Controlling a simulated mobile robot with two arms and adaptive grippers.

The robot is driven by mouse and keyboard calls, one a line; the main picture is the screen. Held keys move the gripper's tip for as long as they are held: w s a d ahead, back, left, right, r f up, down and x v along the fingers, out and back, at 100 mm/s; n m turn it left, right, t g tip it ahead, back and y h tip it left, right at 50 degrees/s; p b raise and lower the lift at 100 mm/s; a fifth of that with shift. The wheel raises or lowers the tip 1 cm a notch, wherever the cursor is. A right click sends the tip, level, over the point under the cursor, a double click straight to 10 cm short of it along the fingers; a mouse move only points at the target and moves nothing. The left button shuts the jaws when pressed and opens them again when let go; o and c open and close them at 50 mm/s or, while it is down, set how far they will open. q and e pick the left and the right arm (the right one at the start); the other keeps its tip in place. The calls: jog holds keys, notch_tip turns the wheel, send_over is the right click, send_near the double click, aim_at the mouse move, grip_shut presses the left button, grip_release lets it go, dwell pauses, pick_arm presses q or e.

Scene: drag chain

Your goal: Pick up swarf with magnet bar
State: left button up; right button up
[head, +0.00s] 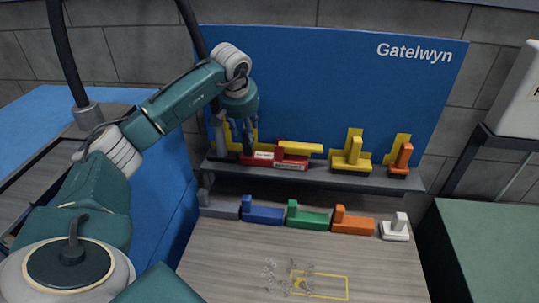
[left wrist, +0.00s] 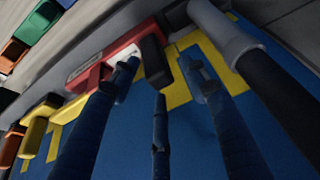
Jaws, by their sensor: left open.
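A red bar with white labels (head: 291,164) lies on the dark shelf, with a black upright handle at its left end. I take it to be the magnet bar. My left gripper (head: 242,130) is above that end, fingers pointing down. In the left wrist view the open fingers (left wrist: 158,75) spread near the black handle (left wrist: 154,60), and the red bar (left wrist: 97,70) is just beyond them. Whether they touch the handle I cannot tell. Swarf (head: 270,270), small pale curls, lies on the wooden table in and beside a yellow outline (head: 347,286). My right gripper is not in view.
Yellow (head: 352,157) and orange (head: 402,158) tools stand on the shelf to the right. Grey, blue (head: 263,215), green (head: 308,219), orange and white blocks line the table below. A grey post stands close left of the gripper. A blue board (head: 330,90) rises behind.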

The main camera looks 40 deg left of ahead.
pick_arm(q)
jog(key=shift+c, duration=1.1)
grip_shut()
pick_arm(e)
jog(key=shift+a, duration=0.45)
pick_arm(q)
jog(key=shift+r, duration=0.1)
